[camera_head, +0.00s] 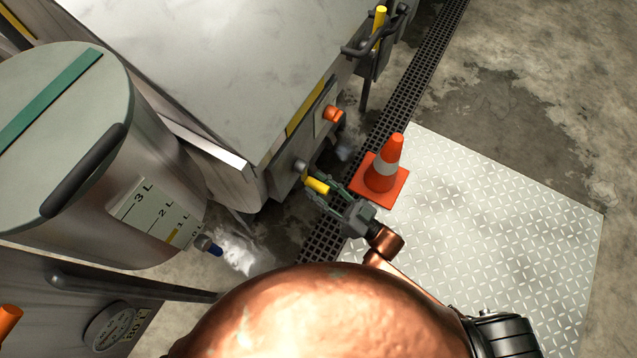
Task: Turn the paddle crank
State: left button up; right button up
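A short yellow handle (316,186) sticks out from a grey hub (300,165) on the front of the metal-topped machine (220,60); it looks like the crank grip. My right gripper (323,192) reaches up to it from the lower right. Its two fingers are spread, one on each side of the yellow handle, with a gap that looks wider than the handle. Contact with the handle cannot be made out. The rest of the crank is small and partly hidden. My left gripper is out of view.
An orange traffic cone (384,170) stands just right of my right gripper on a pale tread plate (480,220). An orange knob (333,114) sits on the machine above the handle. A lidded steel drum (90,150) stands at left. A floor grate (415,80) runs alongside.

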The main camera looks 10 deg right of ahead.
jog(key=shift+w+a+r, duration=0.1)
jog(key=shift+a, duration=0.05)
grip_shut()
dwell(0.4)
dwell(0.5)
